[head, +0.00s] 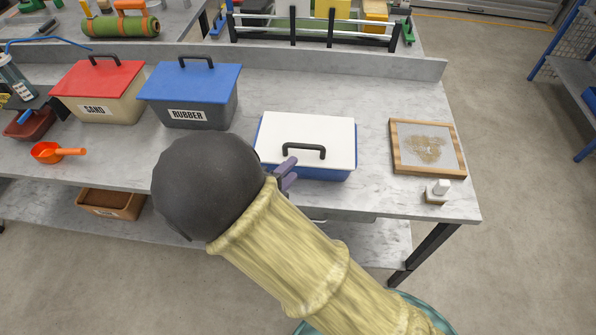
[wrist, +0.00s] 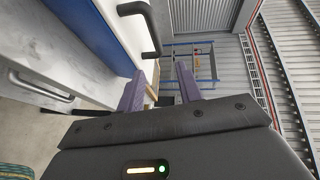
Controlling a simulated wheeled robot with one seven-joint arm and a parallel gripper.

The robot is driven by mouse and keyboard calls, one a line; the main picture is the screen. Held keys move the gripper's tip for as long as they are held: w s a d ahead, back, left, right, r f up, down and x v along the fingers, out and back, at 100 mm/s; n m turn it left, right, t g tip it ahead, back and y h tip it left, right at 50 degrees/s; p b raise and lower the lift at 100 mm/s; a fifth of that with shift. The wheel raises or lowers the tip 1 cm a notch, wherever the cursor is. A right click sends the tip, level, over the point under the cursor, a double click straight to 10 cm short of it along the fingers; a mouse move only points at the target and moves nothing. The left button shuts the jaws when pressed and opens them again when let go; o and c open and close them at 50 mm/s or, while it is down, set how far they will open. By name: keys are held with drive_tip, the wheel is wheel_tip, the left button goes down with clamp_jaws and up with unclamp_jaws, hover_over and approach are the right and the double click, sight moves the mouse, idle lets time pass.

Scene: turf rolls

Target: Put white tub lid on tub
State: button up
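A white lid (head: 328,131) with a black bar handle (head: 303,151) lies over the top of the blue tub (head: 318,173). Blue shows along the front and in a thin strip at the left edge; whether the lid is fully seated cannot be told. My gripper (head: 292,170) is at the tub's front left, its purple fingers close to the left of the handle. In the wrist view my gripper (wrist: 158,85) has its fingers spread with nothing between them. The lid handle (wrist: 142,24) shows beyond the fingertips, apart from them, with the lid (wrist: 112,38) and blue tub (wrist: 70,22) beside it.
A grey rubber tub with a blue lid (head: 195,83) and a sand tub with a red lid (head: 98,79) stand left. An orange scoop (head: 46,152) is far left.

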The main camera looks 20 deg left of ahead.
sight(320, 147)
drive_tip(key=w+d+n+g, duration=0.1)
drive_tip(key=w, duration=0.1)
drive_tip(key=w+d+n+g+y, duration=0.1)
drive_tip(key=w, duration=0.2)
drive_tip(key=w+d+n+g+y, duration=0.1)
drive_tip(key=w+d, duration=0.1)
drive_tip(key=w, duration=0.1)
drive_tip(key=shift+n, duration=0.4)
drive_tip(key=w+d+n+g+y, duration=0.1)
drive_tip(key=d, duration=0.1)
drive_tip(key=w+d+r+n+g, duration=0.1)
drive_tip(key=d+n, duration=0.1)
drive_tip(key=d+n+g+y, duration=0.1)
drive_tip(key=d+n, duration=0.1)
drive_tip(key=shift+w+d+r+y, duration=0.15)
drive_tip(key=shift+w+d+y, duration=0.15)
drive_tip(key=shift+w, duration=0.1)
drive_tip(key=s+d+r+n+g, duration=0.1)
drive_tip(key=s+d+n+g, duration=0.45)
drive_tip(key=d, duration=0.55)
drive_tip(key=s+d+r+n+g, duration=0.2)
drive_tip(key=s+d+n, duration=0.5)
drive_tip(key=d, duration=0.5)
drive_tip(key=shift+m+t+h, duration=0.25)
drive_tip(key=shift+m+h, duration=0.15)
drive_tip(key=shift+m, duration=0.35)
drive_tip(key=p+v, duration=0.4)
drive_tip(key=shift+a, duration=0.2)
